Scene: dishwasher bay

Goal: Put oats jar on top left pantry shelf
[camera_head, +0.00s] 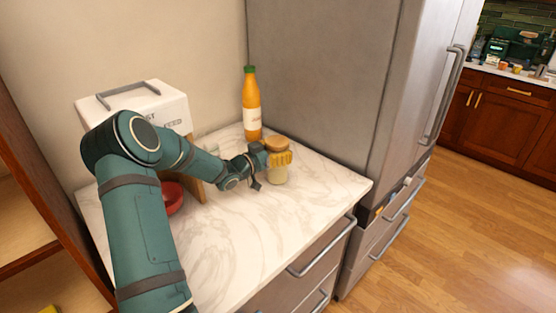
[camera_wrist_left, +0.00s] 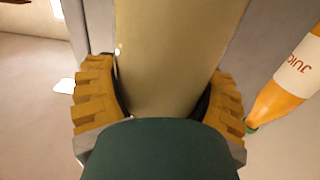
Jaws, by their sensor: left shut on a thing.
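The oats jar (camera_head: 278,174) is a pale, cream-filled jar with a brown lid, upright on or just above the marble counter in the head view. My left gripper (camera_head: 279,159) reaches it from the left, its yellow fingers around the jar's upper part. In the left wrist view the jar (camera_wrist_left: 175,55) fills the space between the ridged yellow fingers (camera_wrist_left: 160,105), which press on both its sides. A wooden shelf unit (camera_head: 25,215) stands at the far left of the head view; its top is out of frame. My right gripper is not in view.
An orange juice bottle (camera_head: 252,115) stands behind the jar, near the fridge (camera_head: 320,75). A white box with a grey handle (camera_head: 140,100) and a red bowl (camera_head: 172,198) are at the counter's left. The counter's front (camera_head: 250,225) is clear.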

